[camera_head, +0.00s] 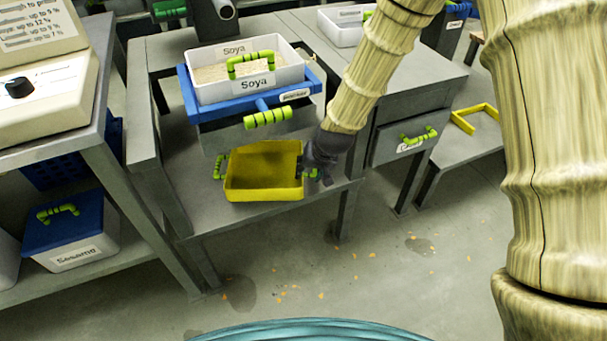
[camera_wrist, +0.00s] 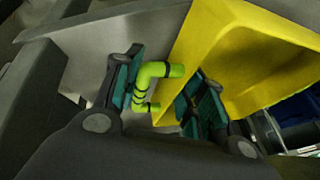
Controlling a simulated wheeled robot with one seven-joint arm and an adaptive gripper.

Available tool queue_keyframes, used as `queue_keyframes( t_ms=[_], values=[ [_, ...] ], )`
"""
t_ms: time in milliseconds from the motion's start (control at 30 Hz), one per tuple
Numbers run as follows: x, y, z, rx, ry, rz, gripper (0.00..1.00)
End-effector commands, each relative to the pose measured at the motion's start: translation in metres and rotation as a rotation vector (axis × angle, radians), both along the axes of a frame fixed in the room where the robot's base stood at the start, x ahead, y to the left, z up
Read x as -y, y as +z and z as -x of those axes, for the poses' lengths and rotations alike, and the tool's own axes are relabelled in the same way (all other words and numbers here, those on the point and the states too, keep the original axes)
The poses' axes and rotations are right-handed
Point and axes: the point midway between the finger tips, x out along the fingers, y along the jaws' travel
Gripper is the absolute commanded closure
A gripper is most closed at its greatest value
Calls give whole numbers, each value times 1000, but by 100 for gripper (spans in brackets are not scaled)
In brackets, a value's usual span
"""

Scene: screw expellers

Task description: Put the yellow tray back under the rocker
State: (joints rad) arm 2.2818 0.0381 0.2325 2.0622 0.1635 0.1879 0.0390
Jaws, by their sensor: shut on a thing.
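The yellow tray (camera_head: 263,193) is an open, shallow box with a green handle at its left and right ends. It is over the grey lower shelf, in front of and below the blue rocker frame (camera_head: 195,99); I cannot tell if it touches the shelf. My gripper (camera_head: 312,172) is at the tray's right end, shut on the green handle there. In the wrist view the green handle (camera_wrist: 153,82) lies between the fingers, beside the yellow tray wall (camera_wrist: 205,35). The rocker has a green front handle (camera_head: 268,118) and carries a white bin (camera_head: 250,84) labelled Soya.
A grey table leg (camera_head: 345,215) stands right of the tray. A grey drawer (camera_head: 402,143) with a green handle is further right, near a yellow frame (camera_head: 475,117) on a low shelf. A blue-lidded Sesame bin (camera_head: 72,250) is at left. The floor has scattered orange bits.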

Motion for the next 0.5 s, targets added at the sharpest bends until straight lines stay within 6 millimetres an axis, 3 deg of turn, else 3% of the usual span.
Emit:
queue_keyframes(
  t_ms=[200, 367, 500],
  values=[
    [-13, 0, -24, 1, 1, 0, 100],
    [-14, -5, -27, -1, 0, 0, 100],
    [-14, -21, -27, -1, -1, 0, 100]
  ],
)
